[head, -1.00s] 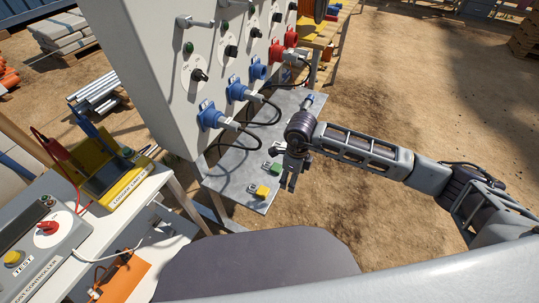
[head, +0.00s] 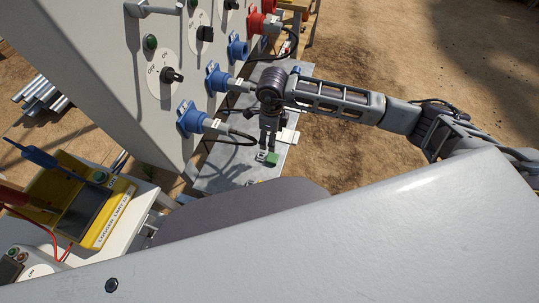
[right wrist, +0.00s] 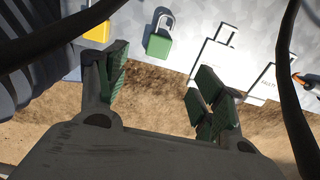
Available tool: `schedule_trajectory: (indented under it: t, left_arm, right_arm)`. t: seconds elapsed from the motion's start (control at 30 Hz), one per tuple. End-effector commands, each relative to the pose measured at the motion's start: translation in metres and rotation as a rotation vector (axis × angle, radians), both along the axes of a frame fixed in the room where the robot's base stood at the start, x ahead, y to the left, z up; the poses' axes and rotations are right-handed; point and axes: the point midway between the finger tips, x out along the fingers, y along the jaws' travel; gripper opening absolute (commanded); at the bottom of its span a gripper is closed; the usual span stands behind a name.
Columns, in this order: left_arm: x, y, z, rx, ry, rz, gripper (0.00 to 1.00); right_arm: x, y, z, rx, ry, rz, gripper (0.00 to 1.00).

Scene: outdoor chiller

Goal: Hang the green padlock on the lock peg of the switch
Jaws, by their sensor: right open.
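The green padlock (head: 272,158) lies on the grey metal shelf below the cabinet. In the right wrist view the green padlock (right wrist: 158,44) lies flat, its metal shackle toward the top of the picture. My right gripper (head: 268,144) is just above the shelf near the padlock. In its wrist view the gripper (right wrist: 160,88) is open and empty, with the padlock beyond the fingers and apart from them. A rotary switch (head: 172,75) with a black knob on a white disc is on the cabinet front. I cannot make out its lock peg. My left gripper is out of view.
A yellow padlock (right wrist: 96,40) lies beside the green one. Blue sockets with plugs and black cables (head: 195,121) stick out from the cabinet near my right arm. A yellow logger (head: 88,205) stands on the left table. Sandy ground is right of the shelf.

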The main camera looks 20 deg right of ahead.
Motion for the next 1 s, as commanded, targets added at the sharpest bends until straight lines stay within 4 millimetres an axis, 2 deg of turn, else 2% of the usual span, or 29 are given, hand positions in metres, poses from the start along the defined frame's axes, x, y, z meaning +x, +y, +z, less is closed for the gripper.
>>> schedule_trajectory:
  t: [0.37,1.0]
  left_arm:
    - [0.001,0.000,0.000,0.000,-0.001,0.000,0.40]
    - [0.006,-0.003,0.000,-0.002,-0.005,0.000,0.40]
  right_arm:
    - [0.000,0.000,-0.007,0.000,0.001,-0.001,0.68]
    - [0.000,0.000,-0.081,0.001,0.001,0.000,0.68]
